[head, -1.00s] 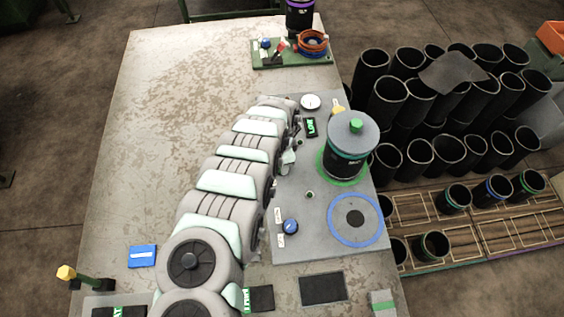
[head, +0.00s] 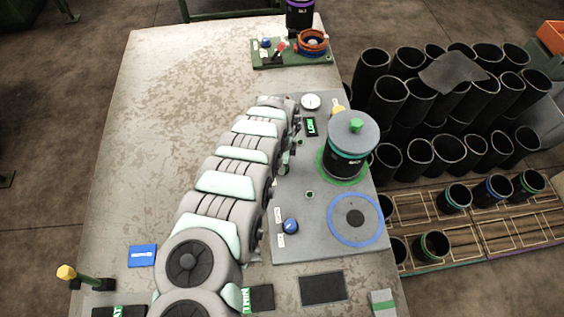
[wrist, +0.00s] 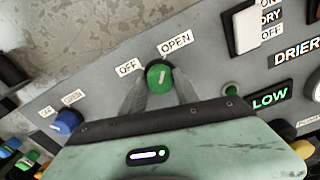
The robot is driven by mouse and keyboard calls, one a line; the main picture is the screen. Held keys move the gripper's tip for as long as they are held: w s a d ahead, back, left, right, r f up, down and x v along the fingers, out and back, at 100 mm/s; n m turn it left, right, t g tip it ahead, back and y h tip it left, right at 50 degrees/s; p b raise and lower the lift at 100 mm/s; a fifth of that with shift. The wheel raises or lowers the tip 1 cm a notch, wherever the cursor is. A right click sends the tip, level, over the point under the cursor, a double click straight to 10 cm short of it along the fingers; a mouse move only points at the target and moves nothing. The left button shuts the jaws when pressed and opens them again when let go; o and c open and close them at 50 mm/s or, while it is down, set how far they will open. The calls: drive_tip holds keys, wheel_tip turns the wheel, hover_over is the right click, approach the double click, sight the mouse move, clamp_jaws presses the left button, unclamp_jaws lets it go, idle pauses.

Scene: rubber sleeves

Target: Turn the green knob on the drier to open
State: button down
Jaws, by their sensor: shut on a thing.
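The drier's grey panel (head: 300,240) lies along the right side of the table, and it fills much of the wrist view (wrist: 205,60). Its green knob (wrist: 159,77) sits below the OFF and OPEN labels in the wrist view, with a pale pointer line on its face. My gripper (wrist: 159,88) has one finger on each side of the knob and is shut on it. In the head view my gripper (head: 286,158) is over the panel's left edge, and my wrist hides the knob there.
A black canister with a grey lid (head: 352,130) stands on the panel, right of my gripper. A blue knob (head: 290,226) is nearer the front; it also shows in the wrist view (wrist: 67,122). A white rocker switch (wrist: 244,27) and green LOW display (wrist: 270,96) are close by.

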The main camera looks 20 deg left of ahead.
drive_tip(key=c, duration=0.9)
unclamp_jaws()
drive_tip(key=shift+r+p, duration=0.35)
drive_tip(key=shift+r, duration=5.05)
